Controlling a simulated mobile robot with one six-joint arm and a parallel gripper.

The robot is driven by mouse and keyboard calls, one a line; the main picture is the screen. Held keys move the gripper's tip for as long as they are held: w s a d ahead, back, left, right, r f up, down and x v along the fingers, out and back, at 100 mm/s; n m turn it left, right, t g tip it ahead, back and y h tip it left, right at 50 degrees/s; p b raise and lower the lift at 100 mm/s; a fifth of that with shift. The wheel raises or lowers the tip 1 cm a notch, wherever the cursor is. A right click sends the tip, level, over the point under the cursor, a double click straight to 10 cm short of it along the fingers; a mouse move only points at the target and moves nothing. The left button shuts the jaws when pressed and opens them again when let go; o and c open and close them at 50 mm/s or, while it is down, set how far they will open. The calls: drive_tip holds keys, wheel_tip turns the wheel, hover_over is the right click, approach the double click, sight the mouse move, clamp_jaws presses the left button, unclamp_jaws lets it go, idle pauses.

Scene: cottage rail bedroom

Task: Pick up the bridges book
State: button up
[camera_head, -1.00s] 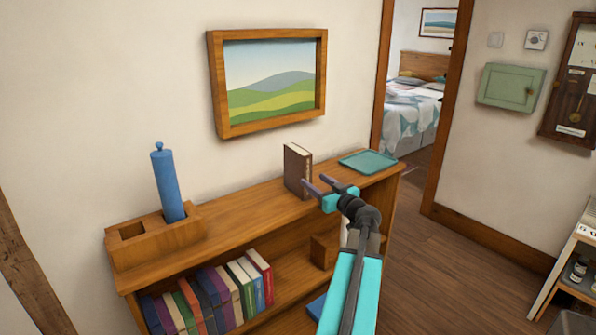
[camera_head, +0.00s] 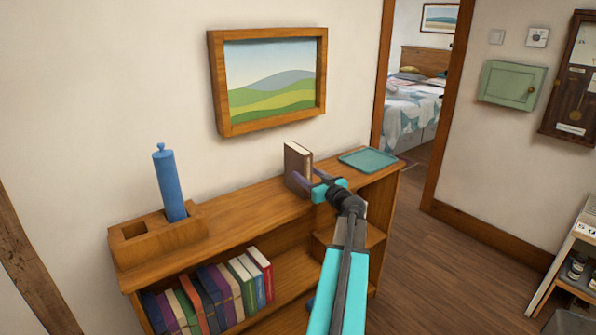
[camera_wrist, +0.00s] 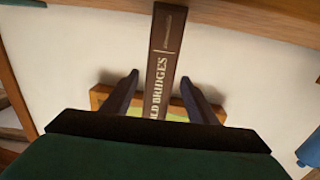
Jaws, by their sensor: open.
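The bridges book (camera_head: 297,165) is dark brown and stands upright on top of the wooden bookcase. In the wrist view its spine (camera_wrist: 166,57) reads "LD BRIDGES", with the start of the title hidden. My gripper (camera_head: 308,183) is at the book, in front of its spine. In the wrist view the two dark fingers of my gripper (camera_wrist: 160,88) are apart, one on each side of the spine, with a gap showing on both sides. The lower end of the spine in that view is hidden by the gripper body.
The bookcase top (camera_head: 245,203) also bears a teal tray (camera_head: 367,160) right of the book and a wooden holder (camera_head: 158,238) with a blue cylinder (camera_head: 169,183) at the left. Several books (camera_head: 217,298) fill the shelf below. A framed picture (camera_head: 268,82) hangs above.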

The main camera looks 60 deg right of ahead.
drive_tip(key=shift+p+x, duration=1.15)
drive_tip(key=shift+x, duration=0.75)
drive_tip(key=shift+w+d, duration=0.35)
drive_tip(key=shift+w, duration=0.15)
clamp_jaws()
drive_tip(key=shift+r, duration=0.15)
wheel_tip(320, 180, up, 18)
drive_tip(key=b, duration=0.3)
idle(0.5)
